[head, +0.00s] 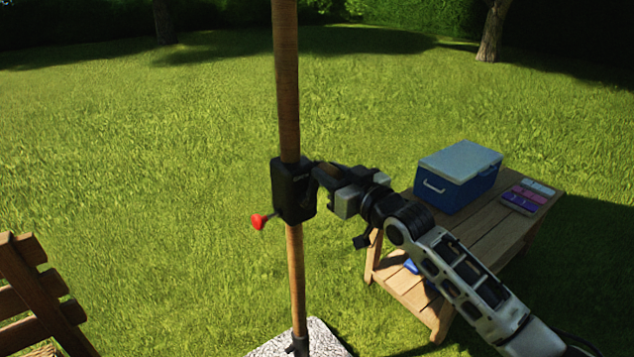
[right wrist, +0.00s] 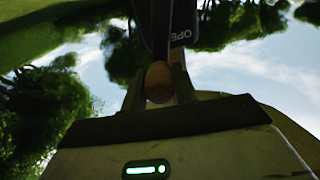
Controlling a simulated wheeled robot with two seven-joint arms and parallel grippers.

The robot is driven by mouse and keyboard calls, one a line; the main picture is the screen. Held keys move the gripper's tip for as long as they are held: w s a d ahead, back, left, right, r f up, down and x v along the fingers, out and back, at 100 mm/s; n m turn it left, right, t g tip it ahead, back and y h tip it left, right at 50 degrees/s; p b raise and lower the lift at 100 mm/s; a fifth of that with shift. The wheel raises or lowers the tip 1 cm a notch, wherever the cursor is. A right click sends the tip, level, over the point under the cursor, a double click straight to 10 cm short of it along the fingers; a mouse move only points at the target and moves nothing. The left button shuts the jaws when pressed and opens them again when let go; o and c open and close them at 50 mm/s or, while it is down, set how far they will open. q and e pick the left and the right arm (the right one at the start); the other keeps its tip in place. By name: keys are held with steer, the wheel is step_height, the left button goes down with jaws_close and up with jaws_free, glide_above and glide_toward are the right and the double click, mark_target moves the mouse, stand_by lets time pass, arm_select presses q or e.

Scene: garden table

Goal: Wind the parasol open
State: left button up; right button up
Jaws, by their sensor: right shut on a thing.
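The parasol's wooden pole (head: 288,90) stands upright in front of me. A black crank housing (head: 293,192) is fixed on it, with a red knob (head: 259,221) sticking out at its lower left. My right gripper (head: 322,176) reaches in from the right, close against the housing's right side. In the right wrist view, its fingers (right wrist: 160,85) are shut on a rounded tan crank knob (right wrist: 159,82). The dark housing (right wrist: 154,25) is just beyond, with lettering that reads "OPE" beside it. The canopy is outside the head view. My left gripper is not in view.
A wooden side table (head: 480,236) stands right, under my right forearm, with a blue cooler (head: 458,178) and a tray of coloured items (head: 528,196) on it. A stone base (head: 318,340) holds the pole. A wooden chair (head: 35,295) is lower left. Open lawn surrounds them.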

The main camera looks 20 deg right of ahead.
steer(key=w+d+f+b, duration=0.2)
steer(key=d+f+b, duration=0.4)
steer(key=f+b, duration=0.3)
steer(key=s+a+f, duration=0.1)
steer(key=a+f, duration=0.3)
steer(key=f, duration=0.3)
steer(key=shift+s+a+f, duration=0.25)
steer(key=shift+s+a, duration=0.05)
steer(key=shift+a, duration=0.05)
steer(key=o, duration=1)
steer(key=shift+o, duration=0.2)
steer(key=shift+r, duration=0.1)
